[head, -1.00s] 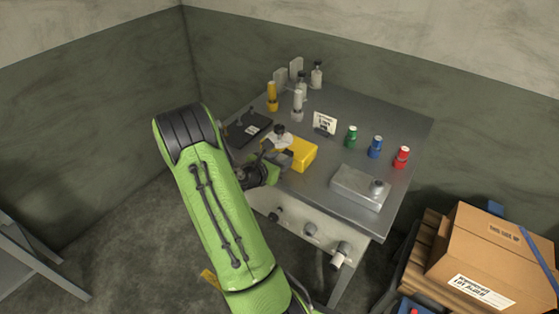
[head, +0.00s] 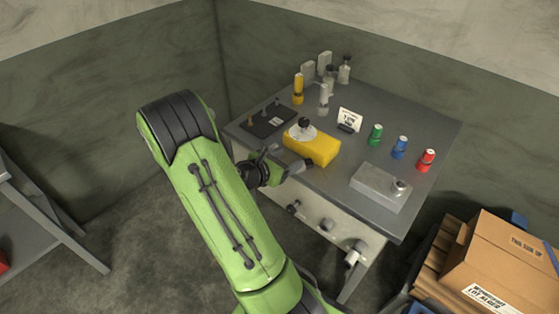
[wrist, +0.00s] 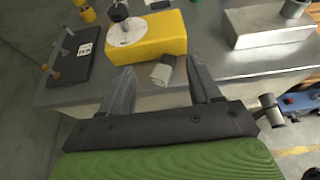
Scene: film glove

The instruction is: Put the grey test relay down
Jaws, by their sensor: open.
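A small light-grey block (wrist: 162,70), which looks like the grey test relay, lies on the metal bench top against or just beside the near side of the yellow box in the wrist view. My gripper (wrist: 160,82) is open and empty, its two fingers spread on either side of the line to the block. The block shows beyond the gripper palm, apart from it. In the head view my gripper (head: 287,158) is at the bench's near edge, in front of the yellow box (head: 312,148); the relay cannot be made out there. The box carries a white dial with a black knob.
A dark board with pegs (head: 267,119) lies left of the yellow box. A grey metal box (head: 381,187) is at the right. Green, blue and red cylinders stand behind it. A small white sign (head: 349,118) and several bottles stand farther back. Knobs stick out of the bench front.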

